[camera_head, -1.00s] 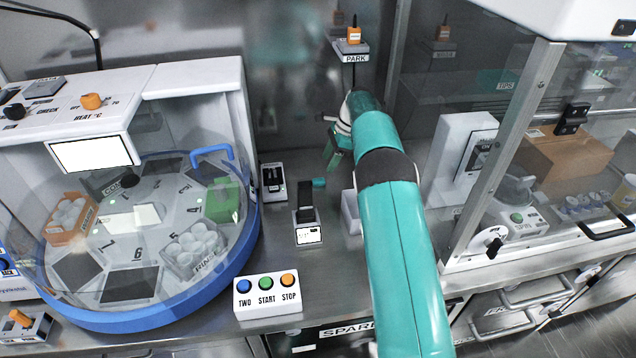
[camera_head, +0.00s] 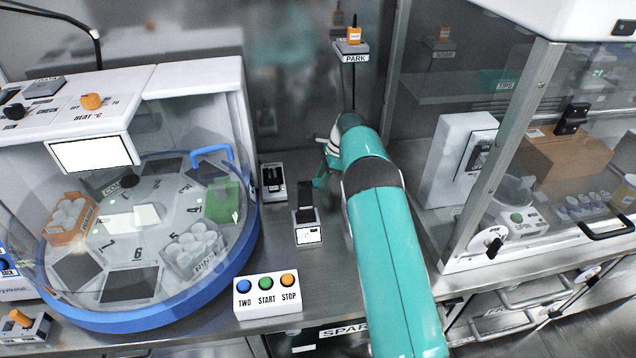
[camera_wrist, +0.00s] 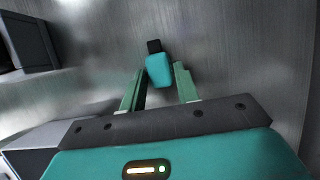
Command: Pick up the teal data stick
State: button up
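The teal data stick (camera_wrist: 159,70), with a dark plug end, lies on the metal bench top in the wrist view. It sits just past and between the tips of my gripper (camera_wrist: 157,80), whose two green fingers are apart. In the wrist view the fingers appear to flank its near end, and I see no clear contact. In the head view my gripper (camera_head: 320,178) is low over the bench, right of the small black stand, and the stick is hidden behind or under it there.
A small black stand with a white label (camera_head: 308,225) and a dark-slotted holder (camera_head: 273,180) are left of my gripper. The button box (camera_head: 267,294) and the blue-rimmed round machine (camera_head: 150,318) are further left. A glass-fronted cabinet (camera_head: 505,150) stands right.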

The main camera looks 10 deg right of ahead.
jog(key=c, duration=0.5)
jog(key=shift+r, duration=0.15)
